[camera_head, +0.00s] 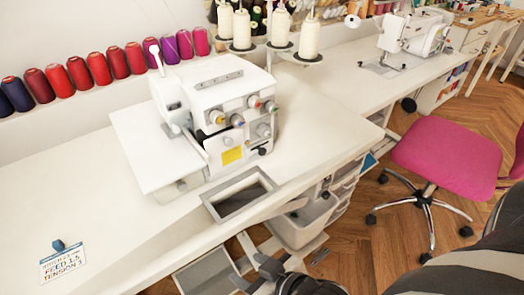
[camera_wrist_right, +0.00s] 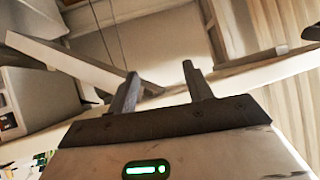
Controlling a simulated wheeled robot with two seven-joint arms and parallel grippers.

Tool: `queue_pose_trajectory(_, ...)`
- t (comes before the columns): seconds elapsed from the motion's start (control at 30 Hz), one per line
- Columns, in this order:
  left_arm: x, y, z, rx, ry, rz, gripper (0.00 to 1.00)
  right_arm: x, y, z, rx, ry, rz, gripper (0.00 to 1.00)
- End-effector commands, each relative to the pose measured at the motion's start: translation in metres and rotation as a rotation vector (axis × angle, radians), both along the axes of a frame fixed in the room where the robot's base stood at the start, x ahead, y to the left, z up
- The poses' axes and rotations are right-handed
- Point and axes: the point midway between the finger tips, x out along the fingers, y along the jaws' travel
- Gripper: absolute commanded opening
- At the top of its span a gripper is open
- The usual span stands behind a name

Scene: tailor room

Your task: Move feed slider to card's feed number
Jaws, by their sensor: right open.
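The white serger sewing machine (camera_head: 198,93) stands on the white table, with several coloured dials and a yellow label (camera_head: 232,155) on its front. I cannot make out the feed slider or its setting. A white card (camera_head: 63,265) lies at the table's front left, with a small blue object (camera_head: 58,245) at its upper edge. Its print appears to read feed 1.5 and tension 3. My right gripper (camera_head: 268,268) is below the table's front edge, apart from the machine. In the right wrist view its two fingers (camera_wrist_right: 160,80) are spread with nothing between them. My left gripper is out of view.
A rectangular framed opening (camera_head: 240,195) is in the table in front of the machine. White thread cones (camera_head: 283,30) stand behind it, and a row of coloured spools (camera_head: 98,68) lines the wall. Below are open drawers (camera_head: 300,225). A pink chair (camera_head: 445,160) stands right.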

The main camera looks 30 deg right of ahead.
Motion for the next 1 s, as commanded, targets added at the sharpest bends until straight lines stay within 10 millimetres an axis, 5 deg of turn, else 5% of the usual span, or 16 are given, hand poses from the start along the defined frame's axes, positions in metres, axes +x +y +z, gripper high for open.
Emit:
queue_pose_trajectory(0.4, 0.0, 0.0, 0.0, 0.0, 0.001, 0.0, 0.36, 0.0, 0.0, 0.0, 0.0, 0.0, 0.0, 0.51)
queue_pose_trajectory(0.47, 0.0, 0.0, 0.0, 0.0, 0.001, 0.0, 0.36, 0.0, -0.001, 0.0, -0.003, 0.0, 0.002, 0.4)
queue_pose_trajectory(0.57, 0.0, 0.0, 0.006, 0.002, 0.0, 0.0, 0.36, 0.002, -0.011, 0.006, -0.005, -0.03, -0.012, 0.4)
queue_pose_trajectory(0.73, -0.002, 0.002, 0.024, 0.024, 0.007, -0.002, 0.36, 0.013, -0.065, 0.038, -0.002, -0.222, -0.086, 0.4)
queue_pose_trajectory(1.0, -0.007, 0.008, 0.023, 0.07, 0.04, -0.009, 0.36, 0.014, -0.151, 0.099, -0.008, -0.547, -0.179, 0.4)
